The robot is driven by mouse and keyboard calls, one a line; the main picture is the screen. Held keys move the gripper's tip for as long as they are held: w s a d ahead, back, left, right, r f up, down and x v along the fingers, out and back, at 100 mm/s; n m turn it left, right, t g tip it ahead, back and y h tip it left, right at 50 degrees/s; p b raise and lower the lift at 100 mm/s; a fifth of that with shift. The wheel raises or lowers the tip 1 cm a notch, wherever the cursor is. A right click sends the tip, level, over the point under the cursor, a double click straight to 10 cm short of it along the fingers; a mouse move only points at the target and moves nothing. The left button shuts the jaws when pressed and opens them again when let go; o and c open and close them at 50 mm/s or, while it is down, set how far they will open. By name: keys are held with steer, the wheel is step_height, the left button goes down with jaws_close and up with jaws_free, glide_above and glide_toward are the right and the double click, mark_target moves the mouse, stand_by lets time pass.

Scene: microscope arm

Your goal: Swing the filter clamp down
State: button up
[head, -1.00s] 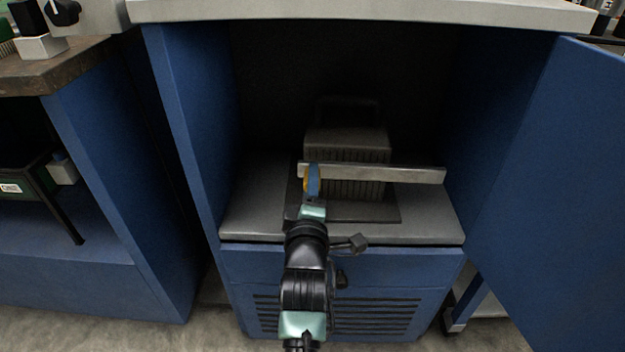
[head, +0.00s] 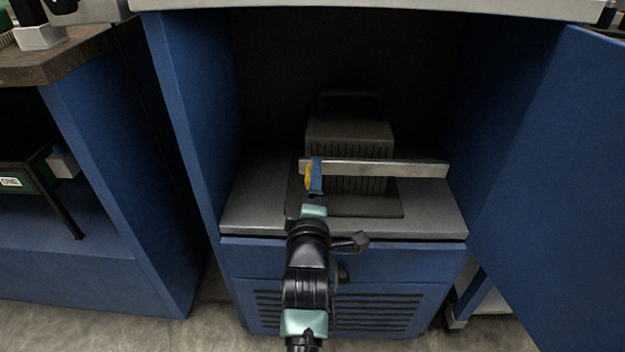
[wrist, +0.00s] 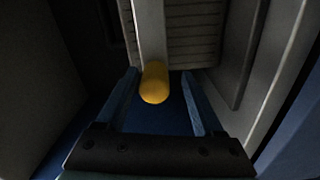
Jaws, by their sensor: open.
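The filter clamp is a pale metal bar (head: 390,169) lying roughly level across the front of a dark ribbed filter block (head: 349,132) inside the cabinet. A yellow knob (wrist: 155,83) is at the bar's left end. It also shows in the head view (head: 308,178), partly covered by a blue finger. My gripper (wrist: 160,76) is open, with its blue fingers on either side of the knob. A gap shows between the knob and the right finger. Contact with the left finger cannot be told.
The block stands on a dark base plate on the grey shelf (head: 435,218). Blue cabinet walls (head: 190,130) flank it, and the open blue door (head: 550,180) is at the right. A pale worktop (head: 370,10) overhangs. Shelf room is free right of the block.

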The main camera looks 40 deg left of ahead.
steer(key=v, duration=1.3)
stand_by(0.4)
steer(key=w+d+r+m+t+h+p, duration=0.1)
steer(key=w+d+r+m+t+p, duration=0.2)
steer(key=r, duration=0.7)
steer(key=d+r+m+t+h+p, duration=0.1)
steer(key=d+r+m, duration=0.3)
steer(key=r, duration=0.7)
steer(key=w+d+r+m+t+h+p, duration=0.1)
steer(key=w+d+r+m+t+p, duration=0.15)
steer(key=d+r, duration=0.55)
steer(key=s+d+r+m+t+h+p, duration=0.1)
steer(key=s+d+r+m+t+h, duration=0.25)
steer(key=r, duration=0.55)
steer(key=s+d+r+m+t+h+p, duration=0.1)
steer(key=s+d+r+m+p, duration=0.2)
steer(key=r+m, duration=0.45)
steer(key=s+d+r+m+t+h, duration=0.2)
steer(key=s+d+r+m+h, duration=0.15)
steer(key=r, duration=0.65)
step_height(320, 180, up, 36)
steer(key=a+n+y+p, duration=0.1)
steer(key=p, duration=3.6)
steer(key=shift+a+r+g+p, duration=0.15)
steer(key=shift+r+g+p, duration=0.05)
steer(key=shift+g+p, duration=0.1)
